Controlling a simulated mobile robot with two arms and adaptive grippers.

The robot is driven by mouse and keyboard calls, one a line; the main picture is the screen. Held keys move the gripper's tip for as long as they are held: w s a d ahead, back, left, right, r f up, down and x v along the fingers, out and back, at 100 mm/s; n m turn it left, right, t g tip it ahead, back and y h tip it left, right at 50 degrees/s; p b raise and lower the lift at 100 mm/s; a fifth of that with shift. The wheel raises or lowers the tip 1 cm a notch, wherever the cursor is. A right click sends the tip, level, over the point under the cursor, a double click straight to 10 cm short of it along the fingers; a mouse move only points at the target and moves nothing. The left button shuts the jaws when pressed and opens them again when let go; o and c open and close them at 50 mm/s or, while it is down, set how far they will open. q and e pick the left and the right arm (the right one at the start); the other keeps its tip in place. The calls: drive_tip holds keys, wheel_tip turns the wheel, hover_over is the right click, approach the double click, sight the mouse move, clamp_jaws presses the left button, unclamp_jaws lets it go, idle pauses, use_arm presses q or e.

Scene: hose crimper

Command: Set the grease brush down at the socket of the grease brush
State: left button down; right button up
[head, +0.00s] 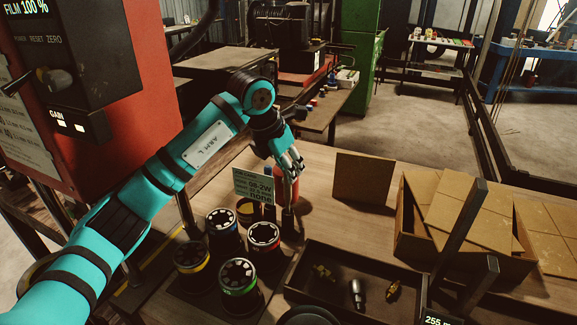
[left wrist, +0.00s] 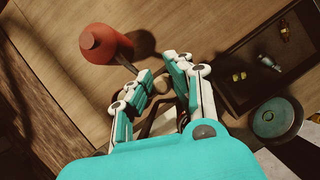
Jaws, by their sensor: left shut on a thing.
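My left gripper (head: 289,163) is above the bench, just over a dark upright holder (head: 287,222). It is shut on the grease brush, which is mostly hidden by the fingers. A pale rounded end, seemingly of the brush, shows between the fingertips in the left wrist view (left wrist: 161,86). A thin light shaft runs down below the fingers toward the holder in the head view. I cannot tell whether the brush touches the holder or whether this holder is its socket. My right gripper is not in view.
A red bottle (left wrist: 100,43) stands close beside the gripper. A label card (head: 254,186) and several round die sets (head: 239,274) are left of the holder. A dark tray (head: 335,253) with small fittings lies to the right. Cardboard boxes (head: 410,237) stand farther right.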

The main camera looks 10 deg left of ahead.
use_arm(q)
drive_tip(key=shift+f+b, duration=0.35)
drive_tip(key=shift+f, duration=0.1)
idle(0.3)
drive_tip(key=c, duration=1.1)
unclamp_jaws()
drive_tip(key=shift+c, duration=0.2)
drive_tip(key=shift+r, duration=0.1)
